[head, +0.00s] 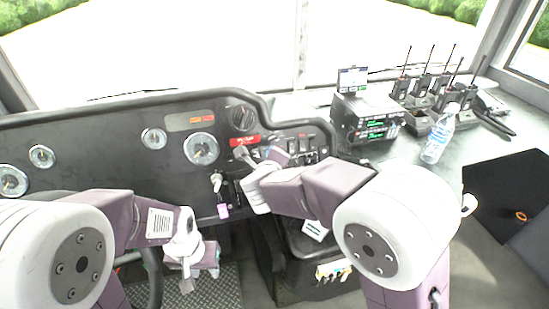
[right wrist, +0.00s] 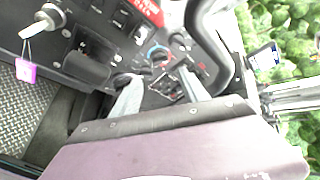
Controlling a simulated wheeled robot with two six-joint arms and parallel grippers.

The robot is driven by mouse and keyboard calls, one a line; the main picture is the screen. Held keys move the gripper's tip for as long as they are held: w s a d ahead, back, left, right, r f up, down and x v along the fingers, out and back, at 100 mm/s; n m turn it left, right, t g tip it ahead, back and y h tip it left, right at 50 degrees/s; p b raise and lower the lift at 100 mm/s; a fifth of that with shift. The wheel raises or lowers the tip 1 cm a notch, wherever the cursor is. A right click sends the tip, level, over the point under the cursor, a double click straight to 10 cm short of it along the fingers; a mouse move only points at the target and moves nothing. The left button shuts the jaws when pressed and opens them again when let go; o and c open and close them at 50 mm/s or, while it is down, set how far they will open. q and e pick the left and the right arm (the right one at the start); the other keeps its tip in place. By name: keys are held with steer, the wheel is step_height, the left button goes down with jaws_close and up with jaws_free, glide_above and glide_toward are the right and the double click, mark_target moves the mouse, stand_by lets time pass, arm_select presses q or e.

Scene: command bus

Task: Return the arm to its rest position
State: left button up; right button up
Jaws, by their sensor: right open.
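My right arm reaches left across the dashboard in the head view. Its gripper (head: 243,156) is close to the dashboard panel beside the red label strip, and my own wrist partly hides it. In the right wrist view my right gripper (right wrist: 160,90) is open, with its two fingers apart and only panel switches seen between them; whether it touches any is unclear. My left gripper (head: 196,268) hangs low in front of the dashboard, above the patterned floor plate, and its finger gap is not clear.
A key with a purple tag (head: 223,211) hangs from the dashboard (head: 100,150), left of my right gripper. A radio unit (head: 367,118), several handheld radios (head: 425,90) and a water bottle (head: 438,138) stand on the right counter.

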stand_by(0.4)
steer(key=w+d+r+m+h, duration=0.1)
steer(key=d, duration=0.7)
steer(key=w+d+r+h, duration=0.1)
steer(key=d+h, duration=0.1)
steer(key=d, duration=0.5)
steer(key=s+d+f+n+g+y, duration=0.2)
steer(key=s+f+n+g, duration=0.3)
steer(key=s+f+n, duration=0.6)
steer(key=s+d+f+n+g+y, duration=0.15)
steer(key=s+f+n+g, duration=0.4)
steer(key=s+n, duration=0.8)
step_height(320, 180, up, 19)
steer(key=s+p, duration=0.1)
steer(key=p, duration=1.8)
steer(key=shift+s+y, duration=0.15)
steer(key=shift+y, duration=0.2)
